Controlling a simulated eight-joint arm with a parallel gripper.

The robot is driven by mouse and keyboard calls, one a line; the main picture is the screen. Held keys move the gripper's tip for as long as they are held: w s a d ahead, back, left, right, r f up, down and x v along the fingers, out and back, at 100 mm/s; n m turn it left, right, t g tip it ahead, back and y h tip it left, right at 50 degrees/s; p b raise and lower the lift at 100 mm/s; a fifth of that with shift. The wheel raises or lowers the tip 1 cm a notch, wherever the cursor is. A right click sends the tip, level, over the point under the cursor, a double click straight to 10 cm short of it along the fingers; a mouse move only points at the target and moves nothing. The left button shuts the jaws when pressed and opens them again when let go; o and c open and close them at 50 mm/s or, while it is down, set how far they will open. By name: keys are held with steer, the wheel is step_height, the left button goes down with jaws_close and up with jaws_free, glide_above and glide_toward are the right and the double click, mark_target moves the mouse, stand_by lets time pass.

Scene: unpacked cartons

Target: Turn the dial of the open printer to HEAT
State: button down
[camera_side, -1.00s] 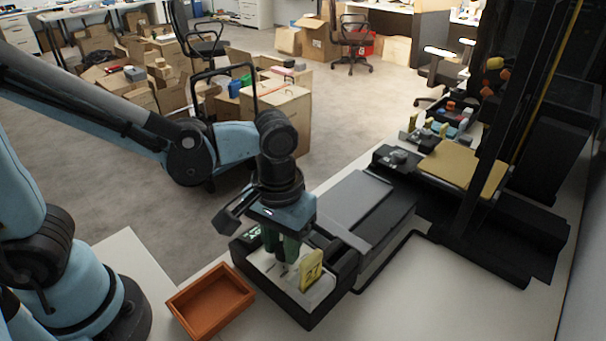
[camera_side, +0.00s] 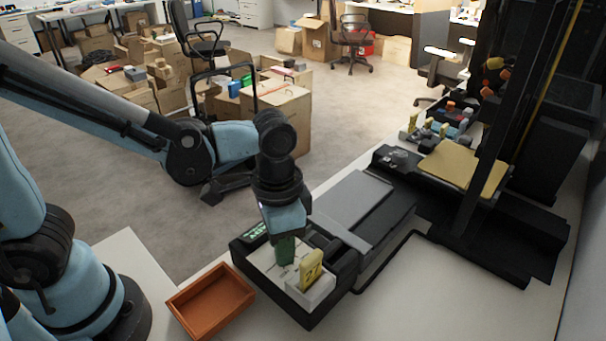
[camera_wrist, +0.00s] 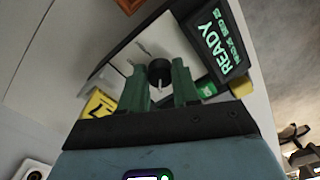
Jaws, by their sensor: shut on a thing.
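My gripper (camera_side: 284,262) points down over the pale front panel (camera_side: 262,258) of the near black machine, its green fingers overlapping in the side view. In the wrist view, my gripper (camera_wrist: 158,72) is shut on a round black dial (camera_wrist: 159,71), one green finger on each side. A thin pale line shows on the dial's near side. The dial is hidden in the side view. The panel's dark screen (camera_wrist: 219,42) shows READY in green, with smaller lines I cannot read; it also shows in the side view (camera_side: 256,232). No HEAT label is legible.
A yellow marked block (camera_side: 311,267) stands on the panel, right of my fingers. An orange tray (camera_side: 212,299) lies left of the machine. A tall black frame machine with a tan plate (camera_side: 462,165) stands behind right. The white table front right is clear.

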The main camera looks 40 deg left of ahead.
steer(key=shift+m, duration=0.3)
steer(key=c, duration=0.8)
jaws_free()
steer(key=shift+r, duration=6.05)
steer(key=a+f+n+t, duration=0.1)
steer(key=a+n+t, duration=0.1)
steer(key=a, duration=0.2)
steer(key=w+a+f+n+t, duration=0.1)
steer(key=a+f+n+t, duration=0.1)
steer(key=a, duration=0.3)
steer(key=a+f+n+t, duration=0.2)
steer(key=a+t, duration=0.1)
steer(key=a, duration=0.1)
steer(key=shift+w+a+f, duration=0.1)
steer(key=shift+w+a, duration=0.2)
steer(key=shift+a, duration=0.05)
